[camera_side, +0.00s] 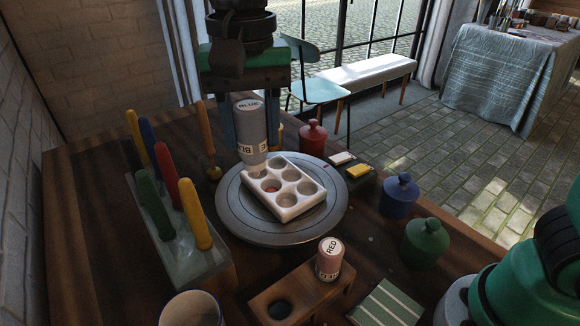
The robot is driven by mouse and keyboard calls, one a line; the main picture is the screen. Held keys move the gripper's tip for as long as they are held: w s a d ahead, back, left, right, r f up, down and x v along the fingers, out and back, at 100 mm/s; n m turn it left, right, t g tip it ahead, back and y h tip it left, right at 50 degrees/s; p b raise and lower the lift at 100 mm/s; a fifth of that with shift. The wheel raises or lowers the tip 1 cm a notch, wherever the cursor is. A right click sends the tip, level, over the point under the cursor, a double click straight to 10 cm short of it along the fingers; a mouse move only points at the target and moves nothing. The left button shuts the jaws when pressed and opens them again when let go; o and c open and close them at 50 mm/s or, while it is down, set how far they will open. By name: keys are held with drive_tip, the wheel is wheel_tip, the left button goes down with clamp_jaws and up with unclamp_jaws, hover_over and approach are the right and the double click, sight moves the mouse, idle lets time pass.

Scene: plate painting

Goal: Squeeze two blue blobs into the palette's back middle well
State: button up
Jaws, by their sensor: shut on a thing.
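My gripper (251,138) is shut on the blue bottle (250,122), which is upside down, its "BLUE" label inverted. The nozzle points down over the left corner of the white palette (290,212), at its leftmost well. Whether it touches the palette, and what is in that well, I cannot tell. The palette has two rows of round wells. The well beside the nozzle (271,187) shows a reddish spot; the other visible wells look empty, and I see no blue paint. The palette lies on a grey round turntable (235,212).
A red bottle (330,259) stands in a wooden block (308,290) with an empty hole. A rack (190,262) of coloured handles stands left. Red (313,138), blue (399,194) and green (426,241) lidded jars stand right. A mug (191,308) is at the front edge.

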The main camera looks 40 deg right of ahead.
drive_tip(key=shift+w+d+f+m, duration=0.55)
drive_tip(key=shift+w+d+f, duration=0.6)
drive_tip(key=shift+f, duration=0.3)
drive_tip(key=shift+w+d+f+m, duration=0.5)
drive_tip(key=shift+w+d+f, duration=0.6)
drive_tip(key=shift+f, duration=0.4)
drive_tip(key=shift+w+d+f+m, duration=0.55)
drive_tip(key=shift+w+d+f, duration=0.55)
drive_tip(key=shift+f, duration=0.35)
drive_tip(key=shift+w+a, duration=0.1)
drive_tip(key=shift+o, duration=1)
clamp_jaws()
unclamp_jaws()
drive_tip(key=shift+c, duration=1)
